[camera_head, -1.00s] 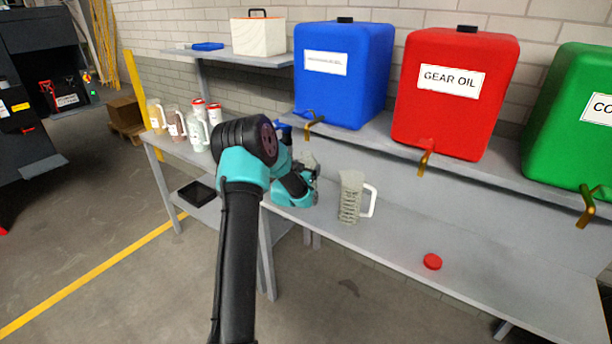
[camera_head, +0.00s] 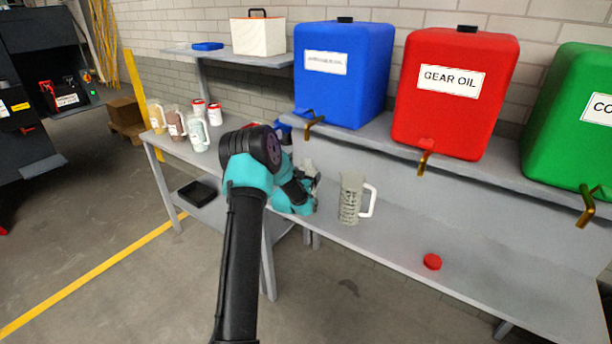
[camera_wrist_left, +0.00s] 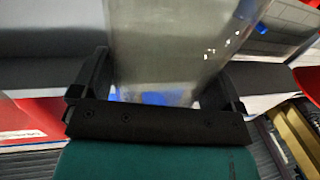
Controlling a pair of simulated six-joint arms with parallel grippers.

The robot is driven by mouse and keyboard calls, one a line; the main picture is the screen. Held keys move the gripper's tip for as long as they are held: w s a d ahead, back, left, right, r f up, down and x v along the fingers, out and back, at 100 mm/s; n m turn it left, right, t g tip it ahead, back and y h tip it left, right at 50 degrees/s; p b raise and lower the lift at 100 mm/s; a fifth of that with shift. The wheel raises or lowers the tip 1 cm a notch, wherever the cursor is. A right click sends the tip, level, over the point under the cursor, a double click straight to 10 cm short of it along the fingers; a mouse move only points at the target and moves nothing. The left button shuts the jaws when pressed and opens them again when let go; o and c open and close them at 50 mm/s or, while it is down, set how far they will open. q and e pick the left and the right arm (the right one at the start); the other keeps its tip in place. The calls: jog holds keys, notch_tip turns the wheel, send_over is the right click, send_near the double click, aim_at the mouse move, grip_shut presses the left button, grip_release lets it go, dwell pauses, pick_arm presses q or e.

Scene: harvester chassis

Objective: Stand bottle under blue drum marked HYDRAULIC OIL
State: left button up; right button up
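The bottle (camera_head: 349,204), a grey-green translucent jug with a white handle on its right, stands upright and uncapped on the lower bench. It is in front of and below the blue drum (camera_head: 343,90), right of its tap (camera_head: 314,122). The drum's label is too blurred to read. My left gripper (camera_head: 314,176) is just left of the bottle, partly hidden by my own wrist. In the left wrist view, its fingers (camera_wrist_left: 160,80) are wide apart and the bottle's clear wall (camera_wrist_left: 165,45) shows between and beyond them. My right gripper is not in view.
A red cap (camera_head: 432,261) lies on the bench. The red GEAR OIL drum (camera_head: 455,110) and a green drum (camera_head: 575,120) stand on the shelf with taps hanging over its edge. Several other bottles stand at the left. The bench right of the cap is clear.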

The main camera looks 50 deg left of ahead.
pick_arm(q)
jog(key=shift+o, duration=0.5)
jog(key=shift+s+r, duration=0.1)
jog(key=shift+r, duration=0.1)
jog(key=v, duration=1.2)
jog(key=shift+f, duration=0.1)
